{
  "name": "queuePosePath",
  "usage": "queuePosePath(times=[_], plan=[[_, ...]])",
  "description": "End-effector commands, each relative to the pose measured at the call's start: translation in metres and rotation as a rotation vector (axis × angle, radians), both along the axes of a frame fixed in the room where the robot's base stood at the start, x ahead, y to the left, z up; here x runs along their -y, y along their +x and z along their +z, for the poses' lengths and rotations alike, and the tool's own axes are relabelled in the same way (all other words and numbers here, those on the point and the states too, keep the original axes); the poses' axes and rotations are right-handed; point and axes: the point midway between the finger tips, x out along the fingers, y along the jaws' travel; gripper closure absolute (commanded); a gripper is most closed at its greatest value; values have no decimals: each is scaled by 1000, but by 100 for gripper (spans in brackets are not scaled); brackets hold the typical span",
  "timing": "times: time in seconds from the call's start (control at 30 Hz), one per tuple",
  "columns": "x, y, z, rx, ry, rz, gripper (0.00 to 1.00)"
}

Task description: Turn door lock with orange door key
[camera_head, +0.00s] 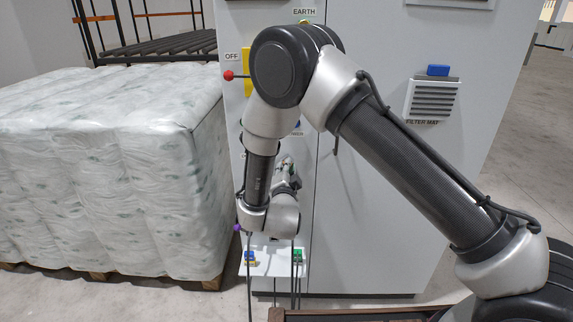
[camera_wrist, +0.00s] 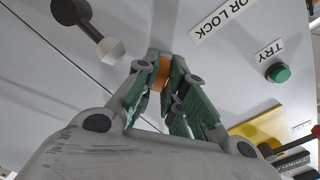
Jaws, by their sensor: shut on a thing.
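The orange door key (camera_wrist: 162,74) is between the fingertips of my gripper (camera_wrist: 160,78) in the wrist view. The gripper is shut on it. The fingertips point at the grey cabinet front, close to its surface. The door lock itself is hidden behind the fingertips and key, so I cannot tell whether the key is in it. A label ending "OR LOCK" (camera_wrist: 224,17) is up and right of the fingertips. In the head view my gripper (camera_head: 287,172) is small, at the cabinet front, partly covered by my wrist; the key cannot be made out there.
A dark handle with a pale knob (camera_wrist: 109,49) stands out left of the gripper. A green TRY button (camera_wrist: 278,72) is at the right. The cabinet has a red-knobbed OFF lever (camera_head: 229,75) and a filter vent (camera_head: 433,99). Wrapped bales (camera_head: 110,170) fill the left.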

Motion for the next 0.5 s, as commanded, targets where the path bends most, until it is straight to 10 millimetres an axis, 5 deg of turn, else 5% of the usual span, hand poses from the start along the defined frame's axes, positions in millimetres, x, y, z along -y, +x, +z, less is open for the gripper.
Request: queuePosePath(times=[0.3,0.5], plan=[[0,0,0,8,306,1,100],[0,0,0,9,330,1,100]])
